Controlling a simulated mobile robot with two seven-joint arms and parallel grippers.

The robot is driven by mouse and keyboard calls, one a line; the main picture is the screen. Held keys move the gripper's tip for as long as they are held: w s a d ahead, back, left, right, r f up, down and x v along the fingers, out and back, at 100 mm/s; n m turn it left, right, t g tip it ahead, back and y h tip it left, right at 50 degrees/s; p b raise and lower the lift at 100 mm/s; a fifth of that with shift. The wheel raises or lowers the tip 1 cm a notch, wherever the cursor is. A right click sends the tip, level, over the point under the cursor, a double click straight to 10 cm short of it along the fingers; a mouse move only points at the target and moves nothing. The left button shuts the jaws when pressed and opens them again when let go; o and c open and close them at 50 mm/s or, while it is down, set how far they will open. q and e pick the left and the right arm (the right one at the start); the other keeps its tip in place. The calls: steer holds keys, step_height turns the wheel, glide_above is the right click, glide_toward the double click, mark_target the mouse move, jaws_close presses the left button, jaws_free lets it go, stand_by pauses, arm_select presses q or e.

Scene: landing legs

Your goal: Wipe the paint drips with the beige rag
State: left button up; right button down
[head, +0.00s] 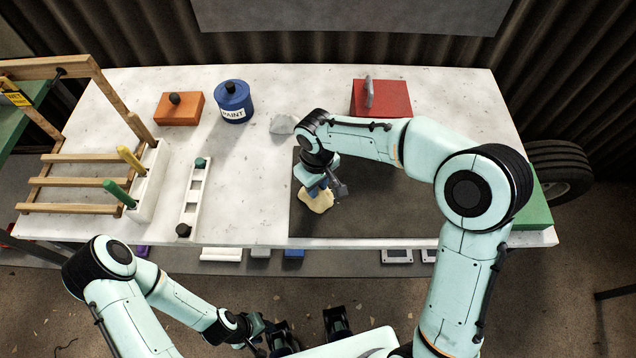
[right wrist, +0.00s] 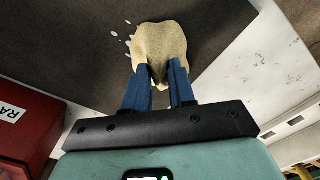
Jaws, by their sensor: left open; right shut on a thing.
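The beige rag (head: 316,200) is bunched in my right gripper (head: 318,186), low over the dark mat (head: 400,205) near its left edge. In the right wrist view the blue fingers of my right gripper (right wrist: 158,92) are shut on the rag (right wrist: 160,45), which hangs out beyond the tips. White paint drips (right wrist: 128,40) show on the dark mat (right wrist: 70,40) just left of the rag. Any drips under the rag are hidden, and I cannot make out drips in the head view. My left gripper (head: 268,333) is open and empty, below the table's front edge.
On the white table (head: 250,165) stand a blue paint pot (head: 233,100), an orange block (head: 179,107), a red box (head: 382,98), a grey lump (head: 283,124) and a white slotted strip (head: 194,195). A wooden rack (head: 85,158) stands at left.

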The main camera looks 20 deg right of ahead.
steer(key=d, duration=0.1)
steer(key=s+d, duration=0.1)
steer(key=d, duration=0.1)
steer(key=shift+d, duration=0.2)
arm_select(q)
steer(key=shift+s+f, duration=0.15)
steer(key=shift+f, duration=0.15)
arm_select(e)
steer(key=shift+s+d+f, duration=0.1)
steer(key=shift+s+d, duration=0.15)
steer(key=shift+d, duration=0.65)
steer(key=shift+s+d+f, duration=0.1)
steer(key=shift+s+d, duration=0.15)
steer(key=shift+d, duration=0.65)
arm_select(q)
steer(key=w+r+p, duration=0.2)
steer(key=r, duration=0.1)
steer(key=w+r+p, duration=0.1)
steer(key=r+p, duration=0.1)
steer(key=shift+r, duration=0.1)
arm_select(e)
step_height(320, 180, up, 7)
arm_select(q)
steer(key=shift+s, duration=0.15)
arm_select(e)
steer(key=shift+r, duration=0.1)
